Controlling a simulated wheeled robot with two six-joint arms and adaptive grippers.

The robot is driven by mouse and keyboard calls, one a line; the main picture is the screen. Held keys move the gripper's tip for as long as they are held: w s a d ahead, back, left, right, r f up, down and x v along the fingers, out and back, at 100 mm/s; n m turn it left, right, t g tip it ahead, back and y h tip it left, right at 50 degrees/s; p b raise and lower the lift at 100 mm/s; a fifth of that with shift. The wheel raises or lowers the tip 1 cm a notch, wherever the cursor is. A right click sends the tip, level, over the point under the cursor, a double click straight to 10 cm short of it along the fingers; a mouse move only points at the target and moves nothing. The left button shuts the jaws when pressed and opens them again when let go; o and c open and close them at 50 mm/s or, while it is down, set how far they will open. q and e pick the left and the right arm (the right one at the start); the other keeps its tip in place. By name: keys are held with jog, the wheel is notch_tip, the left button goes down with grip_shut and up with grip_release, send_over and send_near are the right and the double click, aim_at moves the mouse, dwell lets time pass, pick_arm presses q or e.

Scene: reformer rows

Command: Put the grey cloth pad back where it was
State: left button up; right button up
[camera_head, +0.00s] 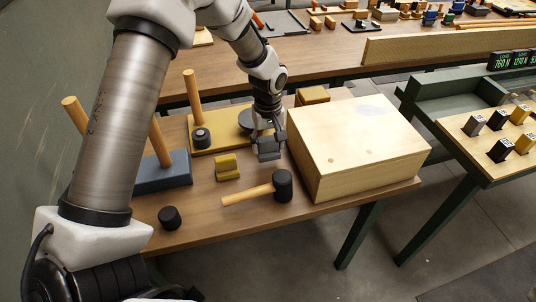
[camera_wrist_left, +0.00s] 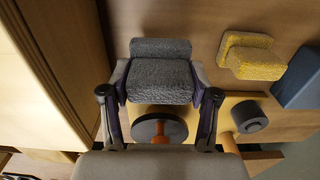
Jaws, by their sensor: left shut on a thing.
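My left gripper (camera_head: 266,135) is shut on the grey cloth pad (camera_head: 269,151), just left of the large wooden box. In the left wrist view the pad (camera_wrist_left: 160,78) sits between the two fingers of the left gripper (camera_wrist_left: 158,98), with a smaller raised part at its far side. I cannot tell whether the pad touches the table (camera_head: 212,222). A similar yellow pad (camera_head: 228,168) lies on the table to its left and also shows in the left wrist view (camera_wrist_left: 252,56). My right gripper is not in view.
The wooden box (camera_head: 355,142) stands close on the right. A black-headed mallet (camera_head: 282,184) lies in front. A yellow base (camera_head: 207,145) with a peg and a blue base (camera_head: 176,177) stand at the left. A black cylinder (camera_head: 169,217) stands near the front edge.

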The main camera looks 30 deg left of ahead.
aim_at(268, 153)
pick_arm(q)
notch_tip(268, 153, down, 4)
jog(key=shift+f, duration=0.1)
jog(key=o, duration=1.1)
notch_tip(268, 153, up, 12)
jog(key=shift+r+b, duration=0.2)
jog(key=shift+b, duration=0.15)
jog(key=shift+f, duration=0.1)
